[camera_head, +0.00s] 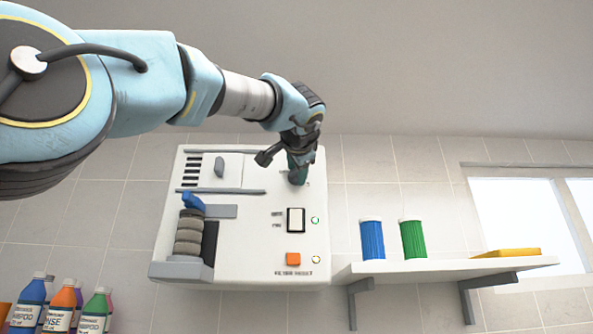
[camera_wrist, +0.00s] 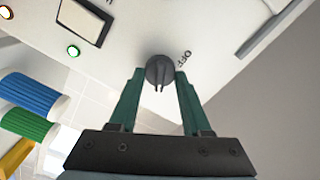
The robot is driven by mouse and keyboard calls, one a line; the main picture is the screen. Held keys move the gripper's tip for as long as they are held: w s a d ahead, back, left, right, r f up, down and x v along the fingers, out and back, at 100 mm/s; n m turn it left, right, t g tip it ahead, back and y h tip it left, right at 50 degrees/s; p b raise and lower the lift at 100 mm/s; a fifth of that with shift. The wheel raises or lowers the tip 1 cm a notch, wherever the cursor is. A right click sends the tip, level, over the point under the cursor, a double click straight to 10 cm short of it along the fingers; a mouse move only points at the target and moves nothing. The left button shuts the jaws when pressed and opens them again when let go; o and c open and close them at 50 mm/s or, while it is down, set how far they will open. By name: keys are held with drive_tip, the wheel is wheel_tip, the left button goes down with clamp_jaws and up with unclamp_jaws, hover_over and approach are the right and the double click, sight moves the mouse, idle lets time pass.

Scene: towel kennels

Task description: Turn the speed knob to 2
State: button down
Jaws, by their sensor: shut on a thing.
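A white wall-mounted control box (camera_head: 240,250) fills the middle of the head view. In the wrist view a round dark grey knob (camera_wrist: 160,68) with a slotted pointer sits on the white panel. In the head view my gripper (camera_head: 297,170) is at the box's upper right and mostly hides the knob.
The box also carries a rocker switch (camera_head: 296,219), an orange button (camera_head: 295,259), a sliding lever (camera_head: 219,167) and a stacked roller (camera_head: 190,232). A shelf (camera_head: 440,268) at right holds blue (camera_head: 372,240) and green (camera_head: 413,240) rolls. Bottles (camera_head: 62,306) stand lower left.

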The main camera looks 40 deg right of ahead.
drive_tip(key=shift+c, duration=1.8)
unclamp_jaws()
drive_tip(key=b+v, duration=0.4)
drive_tip(key=v, duration=0.6)
drive_tip(key=shift+s+a+b, duration=0.25)
drive_tip(key=shift+s+b, duration=0.05)
drive_tip(key=shift+b, duration=0.05)
